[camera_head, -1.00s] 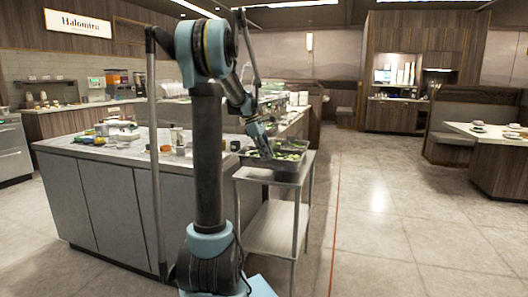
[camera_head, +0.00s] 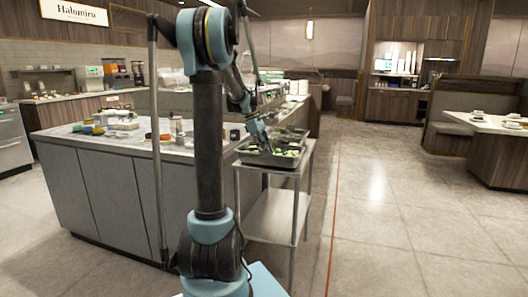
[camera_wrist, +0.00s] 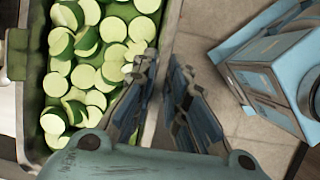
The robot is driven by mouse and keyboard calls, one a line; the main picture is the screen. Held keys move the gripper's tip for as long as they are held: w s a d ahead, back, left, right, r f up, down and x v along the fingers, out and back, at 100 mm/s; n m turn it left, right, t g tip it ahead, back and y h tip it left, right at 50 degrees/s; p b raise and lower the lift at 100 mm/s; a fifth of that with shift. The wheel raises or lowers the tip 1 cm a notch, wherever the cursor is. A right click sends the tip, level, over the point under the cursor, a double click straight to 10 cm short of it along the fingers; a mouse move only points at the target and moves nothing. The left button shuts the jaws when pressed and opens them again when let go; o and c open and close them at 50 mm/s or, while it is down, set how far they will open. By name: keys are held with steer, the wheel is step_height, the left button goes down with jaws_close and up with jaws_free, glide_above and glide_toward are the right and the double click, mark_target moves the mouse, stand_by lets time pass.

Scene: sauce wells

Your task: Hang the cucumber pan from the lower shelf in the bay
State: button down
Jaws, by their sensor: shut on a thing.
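The cucumber pan (camera_head: 270,161) is a grey metal pan of green-rimmed cucumber slices at the top of a metal cart. In the wrist view its long rim (camera_wrist: 173,22) runs between my fingers, and the slices (camera_wrist: 95,70) fill the left side. My gripper (camera_head: 263,149) reaches down to the pan from above. In the wrist view my gripper (camera_wrist: 165,75) is shut on the pan's side wall, one finger inside and one outside. Whether the pan rests on the cart or is slightly raised I cannot tell. The cart's lower shelf (camera_head: 275,215) looks empty. I cannot make out the bay.
Another pan of food (camera_head: 291,132) is just behind the cucumber pan. A long counter (camera_head: 110,160) with containers and bottles stands left of the cart. Open tiled floor (camera_head: 390,220) lies to the right, with booths and a table (camera_head: 490,125) at the far right.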

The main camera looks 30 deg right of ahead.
steer(key=shift+f, duration=0.35)
stand_by(0.8)
steer(key=c, duration=1.5)
jaws_free()
